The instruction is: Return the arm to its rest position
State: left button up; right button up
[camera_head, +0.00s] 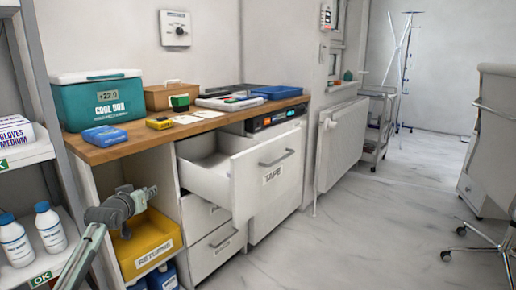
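My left arm (88,242) comes in from the bottom left and reaches up in front of the low cabinet. My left gripper (148,195) is at its end, small and seen at an angle, in front of the yellow returns bin (152,238). I cannot tell whether its fingers are open or shut, and nothing is clearly seen in it. The drawer labelled TAPE (270,178) is pulled out, to the right of the gripper and apart from it. My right gripper is not in view.
A wooden counter (130,133) holds a teal cool box (100,102), a blue box (104,136) and a blue tray (276,92). A shelf with white bottles (50,230) stands at left. The middle floor (370,215) is clear.

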pick_arm(q)
jog(key=s+a+f+m+g+y, duration=0.1)
jog(key=s+a+f+g+y, duration=0.1)
jog(key=s+a+f+g, duration=0.3)
jog(key=s+a+f+m+g+y, duration=0.1)
jog(key=s+a+f+g+y, duration=0.15)
jog(key=s+f, duration=0.35)
jog(key=s+d+f+m+g+h, duration=0.1)
jog(key=s+d+f, duration=0.4)
jog(key=s+f, duration=0.45)
jog(key=s+d+f+g+h, duration=0.1)
jog(key=s+d+f, duration=0.3)
jog(key=s+f, duration=0.5)
jog(key=s+d+f+g, duration=0.1)
jog(key=s+d, duration=0.1)
jog(key=s, duration=0.8)
jog(key=s+d+f+g+h, duration=0.1)
jog(key=s+d+f, duration=0.1)
jog(key=s, duration=0.8)
jog(key=shift+d+m, duration=0.3)
jog(key=shift+d, duration=0.5)
